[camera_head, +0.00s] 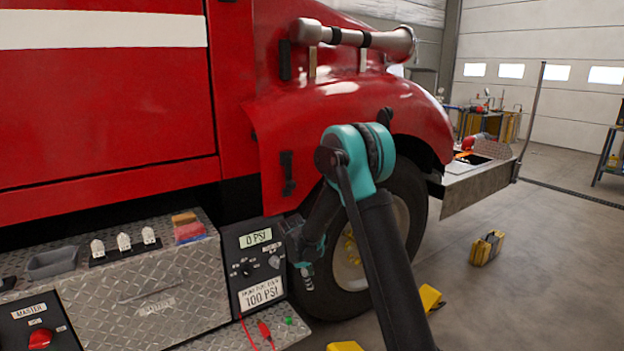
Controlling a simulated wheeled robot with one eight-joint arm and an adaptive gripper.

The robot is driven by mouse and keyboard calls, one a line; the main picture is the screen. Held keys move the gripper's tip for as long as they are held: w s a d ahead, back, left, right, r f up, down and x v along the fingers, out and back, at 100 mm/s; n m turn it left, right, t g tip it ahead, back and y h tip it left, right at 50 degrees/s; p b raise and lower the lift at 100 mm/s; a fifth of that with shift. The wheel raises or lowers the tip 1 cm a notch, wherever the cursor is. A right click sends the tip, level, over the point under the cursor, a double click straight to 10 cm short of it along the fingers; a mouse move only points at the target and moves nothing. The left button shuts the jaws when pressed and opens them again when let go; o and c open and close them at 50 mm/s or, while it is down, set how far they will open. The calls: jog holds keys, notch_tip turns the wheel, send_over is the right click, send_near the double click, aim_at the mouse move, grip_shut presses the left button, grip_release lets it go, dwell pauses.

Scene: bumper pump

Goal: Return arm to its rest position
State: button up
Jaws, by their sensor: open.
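My arm rises from the bottom right to a teal elbow joint in front of the red truck's fender (350,105). From there a dark link runs down and left to my gripper (300,268). My gripper is open and hangs beside the right edge of the pump control panel (254,262), in front of the front wheel. The panel reads "0 PSI" on its display and "100 PSI" on a lower label. I see nothing held in the gripper. The fingers are small and partly lost against the dark wheel, and I cannot tell whether they touch the panel.
Red leads (265,330) lie near the panel. A yellow case (487,248) and yellow chock (430,297) stand on the floor. The right floor is mostly open.

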jog(key=s+d+r+m+y, duration=0.1)
jog(key=s+d+r+m, duration=0.8)
jog(key=s+d, duration=0.5)
jog(key=s+d+m+t, duration=0.1)
jog(key=s+d+m, duration=0.2)
jog(key=s, duration=0.6)
jog(key=s+d+m+y, duration=0.1)
jog(key=s+d+m, duration=0.2)
jog(key=s+m, duration=0.2)
jog(key=s, duration=0.3)
jog(key=shift+s+r+t, duration=0.25)
jog(key=shift+s+t, duration=0.1)
jog(key=shift+t, duration=0.05)
jog(key=shift+d, duration=0.1)
